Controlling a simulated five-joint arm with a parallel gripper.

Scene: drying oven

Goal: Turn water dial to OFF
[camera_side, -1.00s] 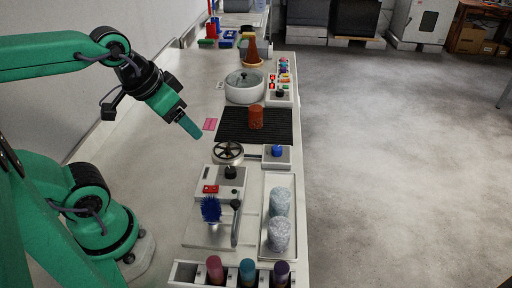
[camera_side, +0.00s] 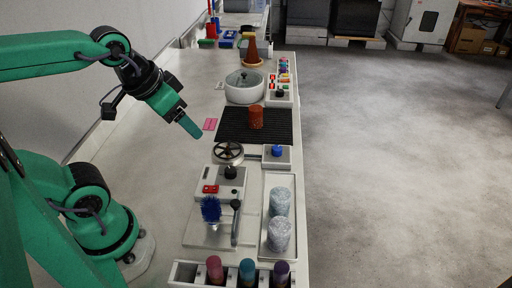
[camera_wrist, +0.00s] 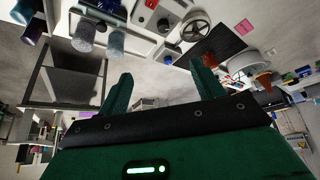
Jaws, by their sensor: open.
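A blue dial (camera_side: 277,151) sits on a small white box (camera_side: 285,160) at the bench's right edge in the side view. A black dial (camera_side: 231,172) sits on another white box with a red switch, nearer the camera. I cannot read labels on either, so I cannot tell which is the water dial. My gripper (camera_side: 192,130) hangs above the bench, left of both dials and touching neither. In the wrist view my gripper (camera_wrist: 160,88) is open and empty, its two green fingers apart.
A dark mat (camera_side: 232,124) bears an orange cylinder (camera_side: 256,117). A white pot (camera_side: 244,88) stands farther back. A tray (camera_side: 266,185) with two speckled cylinders and a blue brush (camera_side: 211,208) are nearer. The bench's left side is clear.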

